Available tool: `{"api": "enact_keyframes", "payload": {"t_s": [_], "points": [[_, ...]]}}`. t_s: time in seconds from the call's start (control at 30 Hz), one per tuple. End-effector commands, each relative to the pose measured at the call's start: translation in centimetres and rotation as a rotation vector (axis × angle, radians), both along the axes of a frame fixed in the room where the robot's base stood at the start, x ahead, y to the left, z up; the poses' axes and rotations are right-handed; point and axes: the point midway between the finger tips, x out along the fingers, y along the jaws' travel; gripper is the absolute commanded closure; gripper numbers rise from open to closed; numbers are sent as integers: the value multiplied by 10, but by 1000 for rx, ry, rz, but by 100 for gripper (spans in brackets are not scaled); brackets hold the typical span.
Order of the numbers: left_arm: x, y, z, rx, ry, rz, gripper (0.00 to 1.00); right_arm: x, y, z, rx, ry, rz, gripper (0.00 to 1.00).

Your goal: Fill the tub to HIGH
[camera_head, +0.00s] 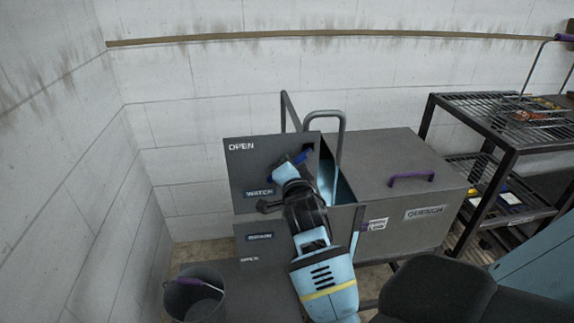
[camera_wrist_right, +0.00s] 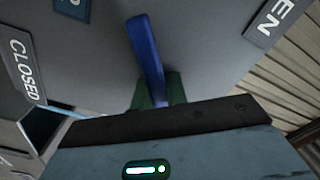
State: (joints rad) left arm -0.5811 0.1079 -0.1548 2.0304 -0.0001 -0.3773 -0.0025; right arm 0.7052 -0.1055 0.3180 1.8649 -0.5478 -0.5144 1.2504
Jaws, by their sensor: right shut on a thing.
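The grey tub (camera_head: 350,200), labelled QUENCH, stands ahead with its left part open and a grey lid on the right. A curved grey pipe (camera_head: 325,113) bends over the opening. On the left, an upright grey panel (camera_head: 243,170) reads OPEN and WATER. My right gripper (camera_head: 288,165) is shut on the blue lever (camera_wrist_right: 148,55) on this panel. In the right wrist view the lever points upward, between the words CLOSED at left and OPEN at right. The water level inside is hard to tell. My left gripper is not in view.
A dark lever (camera_head: 268,207) sits below, by a second label that seems to read DRAIN. A dark bucket (camera_head: 194,293) stands at lower left. A wire shelf rack (camera_head: 505,130) stands at right. The lid has a purple handle (camera_head: 411,179). Block walls close off the left and back.

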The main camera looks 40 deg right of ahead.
Motion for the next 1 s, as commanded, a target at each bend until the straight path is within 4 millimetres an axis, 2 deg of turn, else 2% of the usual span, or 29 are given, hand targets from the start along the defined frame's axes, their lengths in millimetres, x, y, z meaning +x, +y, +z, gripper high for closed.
{"api": "enact_keyframes", "payload": {"t_s": [0.57, 0.6, 0.73, 1.0], "points": [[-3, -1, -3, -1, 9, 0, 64, 0, 1, 1, 30, -16, 2, 100], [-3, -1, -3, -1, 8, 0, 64, 0, 1, 1, 30, -16, 2, 82], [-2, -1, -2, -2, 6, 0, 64, 0, 1, 1, 29, -16, 1, 65], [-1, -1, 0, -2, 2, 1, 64, 0, 0, 1, 28, -16, 0, 64]]}}
